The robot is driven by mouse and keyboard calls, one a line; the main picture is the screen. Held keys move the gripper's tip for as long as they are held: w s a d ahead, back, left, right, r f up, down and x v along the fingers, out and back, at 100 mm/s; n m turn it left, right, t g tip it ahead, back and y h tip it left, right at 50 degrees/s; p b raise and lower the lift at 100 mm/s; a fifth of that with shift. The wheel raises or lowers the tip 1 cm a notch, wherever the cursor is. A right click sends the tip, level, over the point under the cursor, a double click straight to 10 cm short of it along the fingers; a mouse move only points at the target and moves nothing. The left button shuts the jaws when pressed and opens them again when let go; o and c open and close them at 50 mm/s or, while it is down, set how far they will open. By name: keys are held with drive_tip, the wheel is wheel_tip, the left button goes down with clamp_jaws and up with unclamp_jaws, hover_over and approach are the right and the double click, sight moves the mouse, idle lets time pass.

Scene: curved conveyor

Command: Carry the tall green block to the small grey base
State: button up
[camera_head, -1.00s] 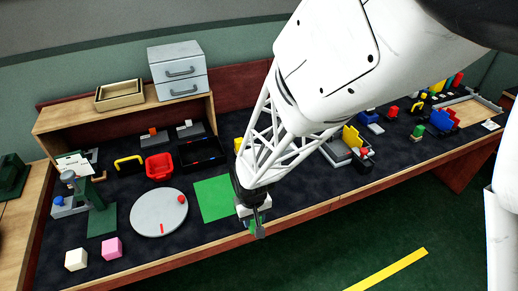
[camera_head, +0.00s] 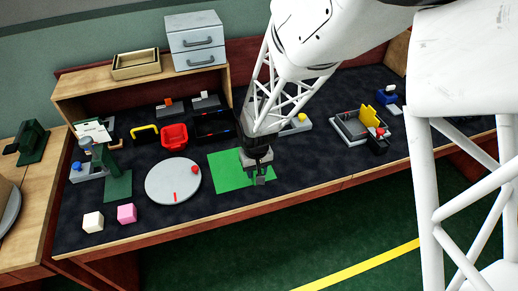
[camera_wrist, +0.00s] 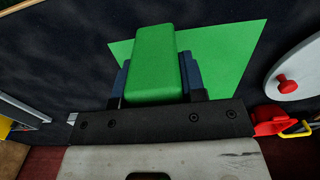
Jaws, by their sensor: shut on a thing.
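My gripper (camera_wrist: 158,88) is shut on the tall green block (camera_wrist: 155,55), which fills the space between the dark blue fingers in the wrist view. In the head view my gripper (camera_head: 258,180) hangs over the right part of a flat green mat (camera_head: 225,180), near the table's front. The block cannot be told apart from the gripper and mat there. The mat also shows behind the block in the wrist view (camera_wrist: 225,50). I cannot pick out the small grey base with certainty in either view.
A grey disc (camera_head: 170,185) with a red knob lies left of the mat. A red bin (camera_head: 174,137) and black tray (camera_head: 213,127) lie behind the mat. A grey fixture (camera_head: 350,128) is to the right.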

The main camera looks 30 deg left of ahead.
drive_tip(key=w+a, duration=0.5)
drive_tip(key=shift+w+f, duration=0.1)
drive_tip(key=shift+f, duration=0.25)
drive_tip(key=shift+f, duration=0.1)
drive_tip(key=shift+f, duration=1.65)
drive_tip(key=shift+f, duration=0.2)
drive_tip(key=o, duration=1)
drive_tip(key=shift+c, duration=0.2)
drive_tip(key=shift+r, duration=0.1)
wheel_tip(320, 180, up, 12)
drive_tip(key=shift+r, duration=0.15)
